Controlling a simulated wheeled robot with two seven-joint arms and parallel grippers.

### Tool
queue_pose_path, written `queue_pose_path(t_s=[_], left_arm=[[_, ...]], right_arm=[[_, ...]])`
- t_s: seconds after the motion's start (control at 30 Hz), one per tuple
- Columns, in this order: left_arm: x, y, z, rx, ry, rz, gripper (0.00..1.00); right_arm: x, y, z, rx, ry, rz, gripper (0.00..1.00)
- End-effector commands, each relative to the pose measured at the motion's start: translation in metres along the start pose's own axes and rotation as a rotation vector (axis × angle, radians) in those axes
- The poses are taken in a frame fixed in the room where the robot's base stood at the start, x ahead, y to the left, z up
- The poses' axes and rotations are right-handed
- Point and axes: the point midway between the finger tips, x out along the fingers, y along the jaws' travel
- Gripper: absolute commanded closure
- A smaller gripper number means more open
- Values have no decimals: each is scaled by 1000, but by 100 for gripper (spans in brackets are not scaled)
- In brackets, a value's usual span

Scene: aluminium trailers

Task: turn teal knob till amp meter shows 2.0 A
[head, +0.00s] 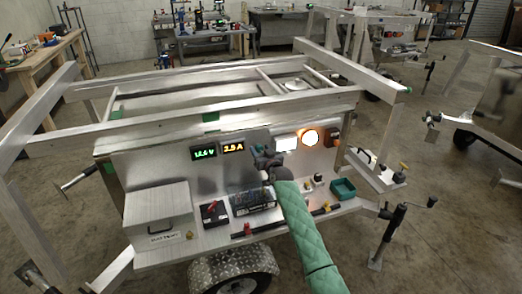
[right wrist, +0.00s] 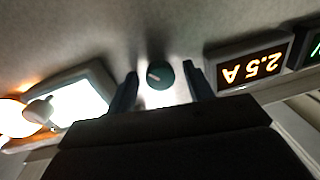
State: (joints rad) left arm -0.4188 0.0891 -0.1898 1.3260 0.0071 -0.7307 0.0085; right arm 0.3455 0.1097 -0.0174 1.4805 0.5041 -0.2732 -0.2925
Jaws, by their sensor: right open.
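The teal knob (right wrist: 160,75) is a dark teal disc with a pale pointer line, on the metal panel in the right wrist view. My right gripper (right wrist: 162,84) is open, with one finger on each side of the knob; I cannot tell whether they touch it. In the head view my right gripper (head: 266,160) is in front of the panel and hides the knob. The amp meter (head: 233,148) glows amber. It also shows upside down in the right wrist view (right wrist: 250,68), where it reads 2.5 A. My left gripper is not in view.
A green-lit volt meter (head: 203,152) sits left of the amp meter. A lit white screen (head: 286,143) and a glowing orange lamp (head: 310,138) are right of my gripper. Below are a metal box (head: 158,212), a battery (head: 214,213) and a teal bin (head: 343,189) on the trailer shelf.

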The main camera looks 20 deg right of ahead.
Motion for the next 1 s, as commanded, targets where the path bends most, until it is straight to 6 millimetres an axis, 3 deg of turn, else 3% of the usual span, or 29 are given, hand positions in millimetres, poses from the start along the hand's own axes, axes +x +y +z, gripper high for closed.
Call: queue_pose_path(t_s=[0.2, 0.43, 0.73, 1.0], left_arm=[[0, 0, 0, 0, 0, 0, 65], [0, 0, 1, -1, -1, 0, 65], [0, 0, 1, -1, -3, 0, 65], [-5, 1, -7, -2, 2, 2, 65]], right_arm=[[0, 0, 0, 0, 0, 0, 48], [0, 0, 0, 0, 0, 0, 93], [0, 0, 0, -32, -3, 0, 92], [0, 0, 0, -186, -14, 0, 92]])
